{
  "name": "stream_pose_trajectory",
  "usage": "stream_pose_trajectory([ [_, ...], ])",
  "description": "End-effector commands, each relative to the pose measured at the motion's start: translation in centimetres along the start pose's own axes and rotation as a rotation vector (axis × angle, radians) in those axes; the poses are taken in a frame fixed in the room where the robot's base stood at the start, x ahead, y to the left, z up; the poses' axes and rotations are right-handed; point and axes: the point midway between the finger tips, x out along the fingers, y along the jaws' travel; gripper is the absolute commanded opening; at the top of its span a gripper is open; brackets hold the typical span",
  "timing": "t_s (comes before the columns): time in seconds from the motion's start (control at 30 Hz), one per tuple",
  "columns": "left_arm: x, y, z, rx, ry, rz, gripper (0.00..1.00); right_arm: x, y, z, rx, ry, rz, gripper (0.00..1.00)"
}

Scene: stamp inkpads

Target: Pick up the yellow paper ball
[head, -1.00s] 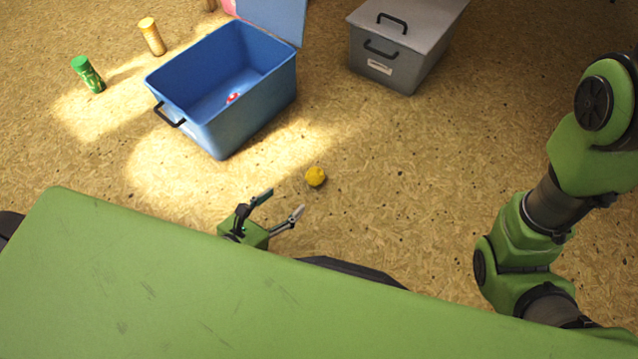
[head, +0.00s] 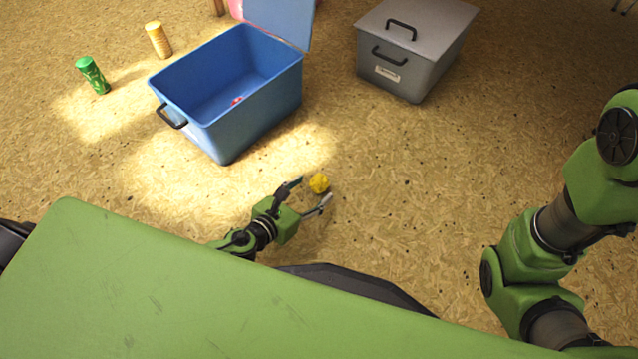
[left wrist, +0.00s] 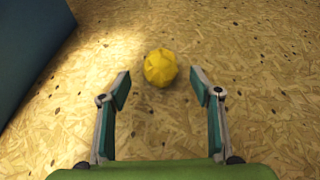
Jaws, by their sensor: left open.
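The yellow paper ball (head: 319,183) lies on the chipboard floor in front of the blue box. My left gripper (head: 309,194) is open and empty, with its fingertips close to the ball on its near side. In the left wrist view the yellow paper ball (left wrist: 160,68) sits centred just beyond and between the two spread fingertips of my left gripper (left wrist: 160,82). No finger visibly touches it. My right gripper is not in view; only part of my right arm shows at the right of the head view.
An open blue box (head: 258,117) with a small red and white thing (head: 237,100) inside stands behind the ball. A closed grey box (head: 399,76) stands at the back. The floor right of the ball is clear.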

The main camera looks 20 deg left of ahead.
Motion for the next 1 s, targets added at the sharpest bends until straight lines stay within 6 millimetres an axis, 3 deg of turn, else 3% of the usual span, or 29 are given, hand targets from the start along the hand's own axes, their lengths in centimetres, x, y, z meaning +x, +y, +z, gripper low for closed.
stream_pose_trajectory([
  [0.23,3.5,0.0,0.0,0.0,-0.002,0.001,0.58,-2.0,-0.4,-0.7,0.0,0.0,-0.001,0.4],
  [0.57,4.2,-0.1,0.2,0.0,0.001,0.0,0.58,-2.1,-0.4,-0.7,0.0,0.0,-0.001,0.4],
  [0.73,4.2,-0.1,0.2,0.0,0.001,0.0,0.31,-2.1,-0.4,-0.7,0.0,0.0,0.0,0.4],
  [1.0,4.2,-0.1,0.2,0.0,0.001,0.0,0.31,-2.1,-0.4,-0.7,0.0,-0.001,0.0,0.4],
])
